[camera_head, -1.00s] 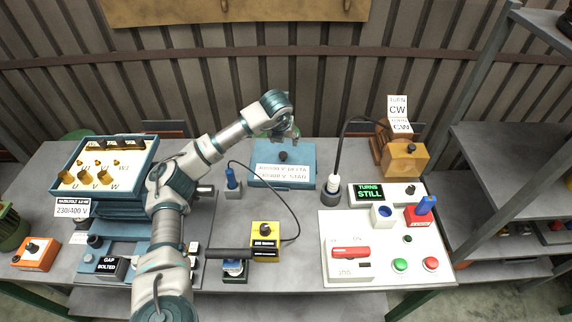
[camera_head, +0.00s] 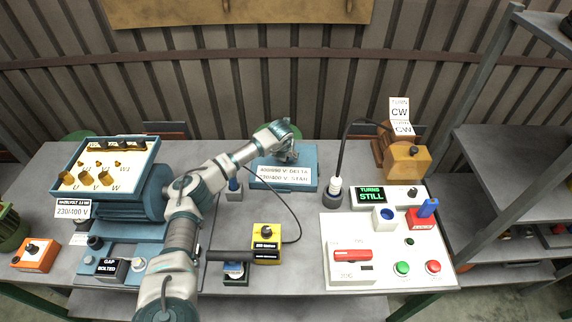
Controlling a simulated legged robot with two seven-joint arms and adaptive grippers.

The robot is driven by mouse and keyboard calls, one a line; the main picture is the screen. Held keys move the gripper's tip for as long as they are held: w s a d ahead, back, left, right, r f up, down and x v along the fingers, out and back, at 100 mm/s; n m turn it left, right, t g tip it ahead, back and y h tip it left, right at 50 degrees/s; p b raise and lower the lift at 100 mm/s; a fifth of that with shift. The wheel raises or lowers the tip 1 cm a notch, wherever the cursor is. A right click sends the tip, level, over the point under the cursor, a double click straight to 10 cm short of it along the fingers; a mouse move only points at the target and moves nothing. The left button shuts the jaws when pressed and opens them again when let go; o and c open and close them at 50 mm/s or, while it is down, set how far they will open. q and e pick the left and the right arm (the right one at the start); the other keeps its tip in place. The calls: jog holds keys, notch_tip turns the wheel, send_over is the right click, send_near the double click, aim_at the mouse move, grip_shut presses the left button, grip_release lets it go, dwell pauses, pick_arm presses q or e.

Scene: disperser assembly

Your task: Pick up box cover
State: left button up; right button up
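The box cover (camera_head: 306,165) is a flat blue-teal plate with a white label about 400/690 V delta and 230/400 V star. It lies at the back middle of the table. My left arm reaches in from the front left, and its gripper (camera_head: 289,156) is over the cover's knob, pointing down. The gripper hides the knob, and I cannot tell whether its fingers are open or closed on it. The open terminal box (camera_head: 68,166) with brass terminals sits on the blue motor (camera_head: 150,192) at the left. My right gripper is not in view.
A yellow block (camera_head: 267,243) stands in front of the cover, with a cable curving past it. The white control panel (camera_head: 340,230) with red and green buttons is at the right.

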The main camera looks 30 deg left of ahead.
pick_arm(q)
jog(key=shift+w+a+f, duration=0.1)
jog(key=shift+a+f, duration=0.05)
jog(key=shift+f, duration=0.15)
jog(key=shift+a, duration=0.25)
jog(key=shift+d, duration=0.15)
jog(key=c, duration=1.1)
jog(key=shift+d+r, duration=0.1)
jog(key=shift+d, duration=0.05)
grip_shut()
